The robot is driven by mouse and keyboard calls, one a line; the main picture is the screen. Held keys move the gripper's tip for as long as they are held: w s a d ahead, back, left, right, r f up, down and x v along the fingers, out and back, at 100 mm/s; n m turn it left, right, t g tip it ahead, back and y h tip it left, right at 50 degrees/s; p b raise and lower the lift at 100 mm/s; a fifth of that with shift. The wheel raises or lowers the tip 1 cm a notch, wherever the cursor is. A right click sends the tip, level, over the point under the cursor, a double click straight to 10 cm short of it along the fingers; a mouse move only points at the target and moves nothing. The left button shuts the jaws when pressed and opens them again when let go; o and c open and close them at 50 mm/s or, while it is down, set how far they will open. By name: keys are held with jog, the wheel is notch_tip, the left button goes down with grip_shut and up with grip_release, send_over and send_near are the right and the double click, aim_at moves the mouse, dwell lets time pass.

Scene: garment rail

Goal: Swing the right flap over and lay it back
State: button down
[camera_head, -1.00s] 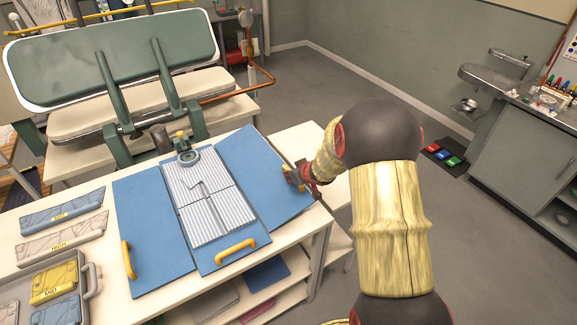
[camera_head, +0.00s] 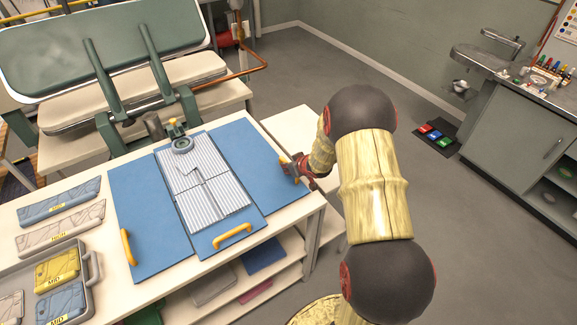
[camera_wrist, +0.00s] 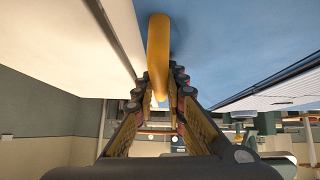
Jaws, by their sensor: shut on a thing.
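A blue folding board lies on the white table. Its right flap (camera_head: 250,160) looks flat or nearly flat beside the middle panel; a slight tilt I cannot rule out. Grey ribbed sheeting (camera_head: 203,184) covers much of the middle panel, and the left flap (camera_head: 145,213) lies flat. My gripper (camera_head: 297,167) is at the outer edge of the right flap, shut on its yellow handle, mostly hidden in the head view. In the wrist view the handle (camera_wrist: 158,55) runs between the two fingers, with the blue flap (camera_wrist: 235,40) beyond.
A press with a raised green lid (camera_head: 110,50) stands behind the table. A grey tray (camera_head: 93,268) with labelled packs is at the left. A second white surface (camera_head: 302,135) adjoins at the right. Open floor (camera_head: 440,230) lies right of my arm.

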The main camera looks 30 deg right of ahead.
jog(key=shift+f, duration=0.15)
jog(key=c, duration=1.8)
grip_release()
jog(key=shift+d, duration=0.1)
jog(key=v, duration=1.2)
